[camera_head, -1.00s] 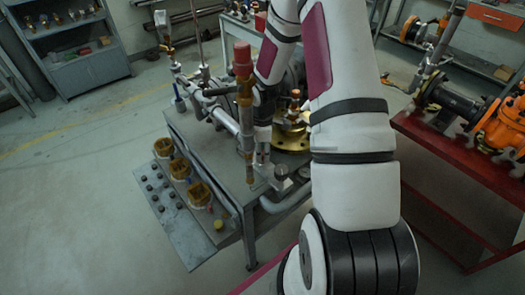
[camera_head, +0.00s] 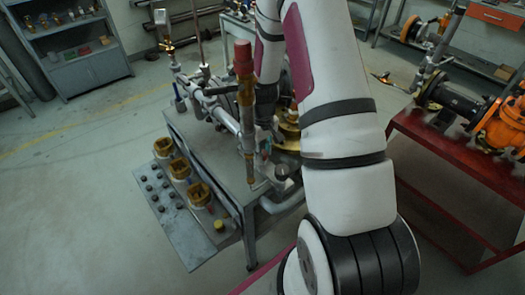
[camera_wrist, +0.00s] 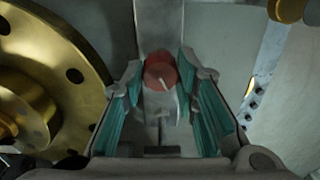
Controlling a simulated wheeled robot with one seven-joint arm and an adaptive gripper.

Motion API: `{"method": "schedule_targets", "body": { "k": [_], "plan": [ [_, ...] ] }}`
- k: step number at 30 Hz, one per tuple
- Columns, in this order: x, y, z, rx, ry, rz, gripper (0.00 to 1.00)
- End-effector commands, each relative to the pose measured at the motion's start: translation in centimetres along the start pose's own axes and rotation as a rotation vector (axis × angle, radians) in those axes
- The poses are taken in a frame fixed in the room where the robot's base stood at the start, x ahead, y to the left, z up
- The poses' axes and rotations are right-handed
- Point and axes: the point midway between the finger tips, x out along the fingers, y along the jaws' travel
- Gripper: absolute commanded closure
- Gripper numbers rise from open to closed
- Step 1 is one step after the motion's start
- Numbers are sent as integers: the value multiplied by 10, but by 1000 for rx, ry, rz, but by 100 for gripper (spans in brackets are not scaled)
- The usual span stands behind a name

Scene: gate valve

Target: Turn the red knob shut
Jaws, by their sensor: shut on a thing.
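In the wrist view the red knob (camera_wrist: 160,72) is a small round red piece with a pale mark on its face. It sits between the tips of my gripper (camera_wrist: 158,80), whose teal-padded fingers stand on both sides of it. My gripper is shut on it. A grey body shows around and below the knob, partly hidden by the fingers. In the head view my arm reaches down to the bench, and its dark end is partly hidden behind an upright brass pipe. I cannot make out the knob there.
A large brass flange (camera_wrist: 45,85) lies left of the fingers in the wrist view. In the head view the upright brass pipe with a red cap (camera_head: 243,60) stands close to my wrist on the grey bench (camera_head: 222,160). A red bench (camera_head: 440,165) with orange pumps is at right.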

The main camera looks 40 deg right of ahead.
Motion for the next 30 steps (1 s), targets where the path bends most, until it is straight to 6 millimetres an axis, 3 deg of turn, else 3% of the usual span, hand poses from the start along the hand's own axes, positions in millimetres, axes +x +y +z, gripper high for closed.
{"method": "schedule_targets", "body": {
  "k": [15, 30],
  "plan": [
    [0, -1, -1, 368, 0, 0, 100],
    [0, -1, 0, 456, 0, -1, 100]
  ]
}}
